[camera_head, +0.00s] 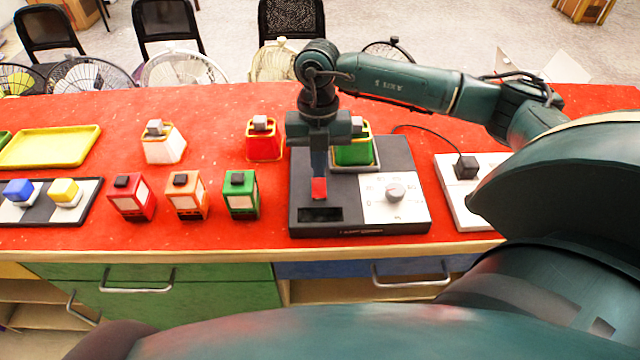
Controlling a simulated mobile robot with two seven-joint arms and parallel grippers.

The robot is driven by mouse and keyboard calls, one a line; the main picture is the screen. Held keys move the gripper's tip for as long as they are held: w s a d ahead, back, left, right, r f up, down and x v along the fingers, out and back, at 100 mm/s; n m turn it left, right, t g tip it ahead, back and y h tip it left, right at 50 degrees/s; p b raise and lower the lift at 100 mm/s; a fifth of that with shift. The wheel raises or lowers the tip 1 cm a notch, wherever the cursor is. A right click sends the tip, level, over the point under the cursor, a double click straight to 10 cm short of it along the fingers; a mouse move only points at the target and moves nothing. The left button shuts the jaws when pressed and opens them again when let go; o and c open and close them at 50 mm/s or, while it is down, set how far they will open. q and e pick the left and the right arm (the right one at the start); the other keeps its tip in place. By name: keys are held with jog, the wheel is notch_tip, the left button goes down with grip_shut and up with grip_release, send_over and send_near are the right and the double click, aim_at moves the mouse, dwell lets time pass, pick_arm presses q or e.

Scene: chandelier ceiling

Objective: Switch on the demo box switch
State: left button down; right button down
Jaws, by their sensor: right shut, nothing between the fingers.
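The black demo box (370,233) lies on the red tabletop, right of centre. It has a white dial panel with a round grey knob (395,193) and a dark display window (320,214) at its front left. A small red block (319,190) shows just behind the window, directly at my right gripper's fingertips. I cannot tell whether it is the switch or whether the fingers press on it. My right gripper (319,176) points down over the box's left part, shut, with nothing held. My left gripper is out of view.
A green container (354,152) stands at the back of the box, partly behind my gripper. Several coloured containers, including a red one (263,146), stand left. A yellow tray (50,147) lies far left. A white power strip (450,190) with a black plug (467,167) lies right.

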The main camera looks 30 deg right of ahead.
jog(key=shift+f+b, duration=0.65)
jog(key=shift+f, duration=0.3)
dwell(0.8)
jog(key=shift+r, duration=0.2)
jog(key=shift+r+p, duration=2.7)
jog(key=shift+r, duration=0.7)
